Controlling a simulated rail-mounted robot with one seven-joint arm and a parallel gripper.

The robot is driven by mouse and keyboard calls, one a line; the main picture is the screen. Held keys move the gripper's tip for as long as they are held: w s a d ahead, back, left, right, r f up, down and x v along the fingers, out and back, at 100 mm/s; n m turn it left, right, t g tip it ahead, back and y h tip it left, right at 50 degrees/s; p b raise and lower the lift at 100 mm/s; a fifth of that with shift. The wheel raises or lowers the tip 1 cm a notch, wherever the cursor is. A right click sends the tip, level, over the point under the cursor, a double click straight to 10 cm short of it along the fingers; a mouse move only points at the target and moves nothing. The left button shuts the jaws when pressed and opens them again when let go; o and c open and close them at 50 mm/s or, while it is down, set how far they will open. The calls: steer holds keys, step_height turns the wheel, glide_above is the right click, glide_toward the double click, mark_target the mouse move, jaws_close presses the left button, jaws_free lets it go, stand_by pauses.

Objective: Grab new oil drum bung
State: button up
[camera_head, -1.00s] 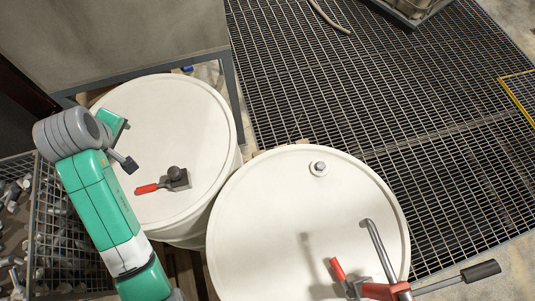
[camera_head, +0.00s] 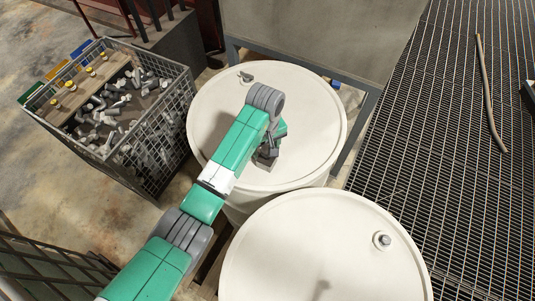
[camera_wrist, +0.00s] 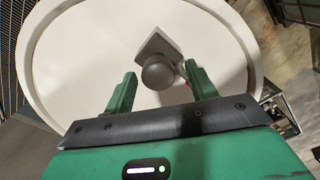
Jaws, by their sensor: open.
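A grey bung fitting (camera_head: 383,240) sits near the rim of the front drum (camera_head: 320,255). Another small metal fitting (camera_head: 246,77) is near the far rim of the back drum (camera_head: 310,105). Several small yellow-topped pieces (camera_head: 90,71) stand on a wooden board over the crate; I cannot tell whether they are bungs. My gripper (camera_head: 268,148) is over the back drum. In the wrist view its open fingers (camera_wrist: 160,90) point at a dark round knob (camera_wrist: 158,73) on a grey plate (camera_wrist: 157,47), a tool lying on the drum. Its red handle is mostly hidden.
A wire crate (camera_head: 172,135) of loose metal fittings stands on the floor at left. A grey metal-framed tank (camera_head: 310,35) is behind the back drum. Dark floor grating (camera_head: 440,130) lies at right with a hose (camera_head: 487,95) on it.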

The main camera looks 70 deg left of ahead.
step_height(320, 180, down, 2)
steer(key=shift+f, duration=0.1)
steer(key=c, duration=1.1)
steer(key=shift+w+r, duration=0.1)
steer(key=shift+r, duration=0.1)
steer(key=shift+r, duration=0.3)
step_height(320, 180, up, 3)
steer(key=shift+f+b, duration=0.15)
steer(key=shift+b, duration=0.25)
steer(key=s+d+r+p, duration=0.1)
steer(key=s+d+p, duration=0.1)
steer(key=s+d, duration=0.7)
steer(key=d, duration=0.4)
steer(key=shift+s+r, duration=0.15)
steer(key=shift+r, duration=0.1)
